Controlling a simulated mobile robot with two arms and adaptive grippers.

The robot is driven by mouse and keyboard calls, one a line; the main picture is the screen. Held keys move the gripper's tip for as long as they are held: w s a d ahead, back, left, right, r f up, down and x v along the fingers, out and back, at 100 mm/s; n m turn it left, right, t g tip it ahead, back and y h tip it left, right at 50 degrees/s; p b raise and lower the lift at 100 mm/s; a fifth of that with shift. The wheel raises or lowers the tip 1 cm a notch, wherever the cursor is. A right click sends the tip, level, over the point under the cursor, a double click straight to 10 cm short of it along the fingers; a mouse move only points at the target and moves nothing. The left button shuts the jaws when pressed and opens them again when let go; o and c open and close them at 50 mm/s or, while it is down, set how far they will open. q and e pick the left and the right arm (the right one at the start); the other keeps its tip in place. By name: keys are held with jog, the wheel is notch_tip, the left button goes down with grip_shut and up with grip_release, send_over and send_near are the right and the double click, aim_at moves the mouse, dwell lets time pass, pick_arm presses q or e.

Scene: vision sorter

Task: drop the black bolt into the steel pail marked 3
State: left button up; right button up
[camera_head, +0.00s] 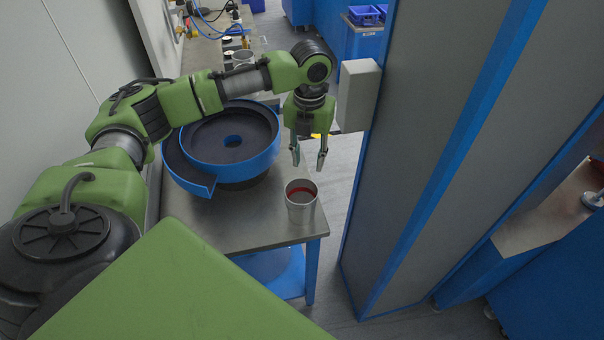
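My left gripper (308,158) points down with its two fingers apart, above and slightly behind a small steel pail. Nothing shows between the fingers. The steel pail (301,208) stands upright near the front right corner of the metal table, with a red band or content showing inside its mouth. No number can be read on it. I cannot make out a black bolt in this view. My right gripper is not in view.
A blue round bowl feeder (270,160) with a dark inside fills the table (215,225) left of the pail. A tall grey and blue cabinet (440,130) stands close on the right.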

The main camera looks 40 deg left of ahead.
pick_arm(q)
notch_tip(320, 180, up, 6)
jog(key=shift+r, duration=0.15)
dwell(0.4)
